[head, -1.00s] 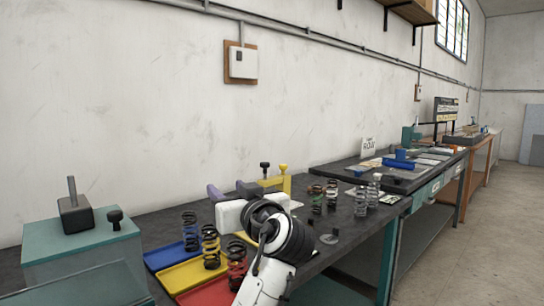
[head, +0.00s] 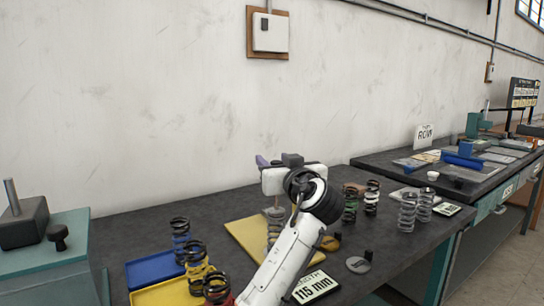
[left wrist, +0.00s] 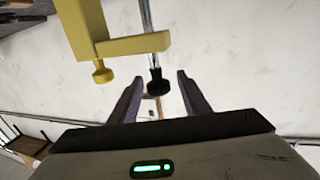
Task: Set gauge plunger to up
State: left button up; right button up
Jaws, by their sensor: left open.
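The gauge shows in the left wrist view as a yellow bracket (left wrist: 133,44) with a yellow knob (left wrist: 103,74). Its plunger, a metal rod with a black knob (left wrist: 155,83), passes beside the yellow arm. The black knob appears between the tips of my open left gripper (left wrist: 160,77); I see no contact. In the head view, my left gripper (head: 277,162) hides the gauge's upper part. A yellow plate (head: 247,238) with a spring (head: 275,230) shows below it. My right gripper is not in view.
A teal box (head: 45,262) with a black knob (head: 57,236) is far left.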

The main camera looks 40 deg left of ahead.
pick_arm(q)
jog(key=shift+x, duration=1.55)
jog(key=shift+c, duration=0.4)
jog(key=shift+r, duration=0.1)
grip_shut()
